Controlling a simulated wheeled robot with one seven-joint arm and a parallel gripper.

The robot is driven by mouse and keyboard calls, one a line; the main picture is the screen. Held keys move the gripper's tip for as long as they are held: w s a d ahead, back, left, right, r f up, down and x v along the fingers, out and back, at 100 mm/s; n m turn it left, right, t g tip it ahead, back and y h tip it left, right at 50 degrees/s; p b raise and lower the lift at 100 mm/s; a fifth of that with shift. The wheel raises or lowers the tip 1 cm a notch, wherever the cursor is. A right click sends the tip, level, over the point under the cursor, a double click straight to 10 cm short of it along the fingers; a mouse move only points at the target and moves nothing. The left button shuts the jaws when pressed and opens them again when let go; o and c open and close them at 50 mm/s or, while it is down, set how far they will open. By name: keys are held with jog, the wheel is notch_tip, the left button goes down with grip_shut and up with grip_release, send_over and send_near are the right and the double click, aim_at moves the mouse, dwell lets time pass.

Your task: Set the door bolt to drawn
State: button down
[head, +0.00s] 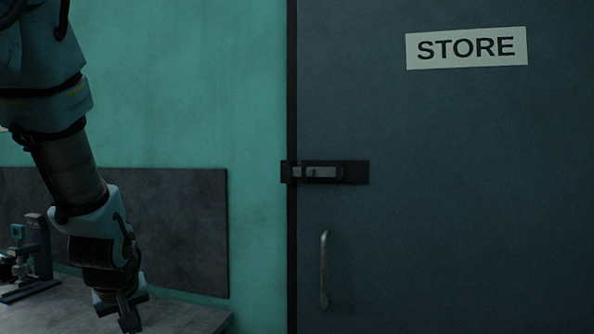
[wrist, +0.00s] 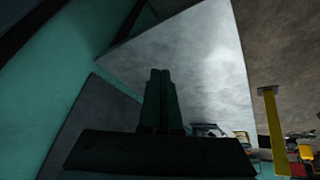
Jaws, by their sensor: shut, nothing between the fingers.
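The door bolt (head: 323,172) is a dark plate with a lighter grey bar in it, mounted on the dark blue-grey STORE door (head: 450,200). In the head view the bar spans from the plate across the door's left edge into a small keeper (head: 286,172) on the frame side. A small knob shows on the bar near its left part. My gripper (head: 131,325) is at the lower left of the head view, pointing down, well left of and below the bolt. In the wrist view my gripper's fingers (wrist: 161,75) are together with nothing between them. The bolt does not show in the wrist view.
A vertical door handle (head: 324,270) is below the bolt. A grey bench top (head: 170,318) and a dark backboard (head: 185,230) lie at the lower left, with a small device (head: 35,255) on the bench. The space before the door looks clear.

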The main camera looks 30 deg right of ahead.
jog(key=w+d+r+n+t+h+p, duration=0.1)
jog(key=w+d+r+n+t+h, duration=0.2)
jog(key=w+d+r, duration=0.5)
jog(key=s+d+r+n+h+p, duration=0.1)
jog(key=s+d+r+h+p, duration=0.1)
jog(key=d+r+h, duration=0.9)
jog(key=s+d+r, duration=0.1)
jog(key=d+r, duration=0.8)
jog(key=shift+s+n+t, duration=0.15)
jog(key=shift+n+t, duration=0.15)
jog(key=shift+n, duration=0.1)
jog(key=p, duration=0.3)
send_near(297, 173)
jog(key=w+d, duration=0.1)
jog(key=w, duration=0.1)
jog(key=w+d, duration=0.1)
jog(key=shift+w+d+r, duration=0.1)
jog(key=shift+d+r, duration=0.15)
jog(key=shift+d, duration=0.05)
jog(key=s+d+p, duration=0.1)
jog(key=d, duration=0.1)
jog(key=shift+s+d+p, duration=0.35)
jog(key=shift+s+p, duration=0.05)
jog(key=shift+s+d+f, duration=0.2)
jog(key=shift+s+d, duration=0.05)
jog(key=shift+d, duration=0.1)
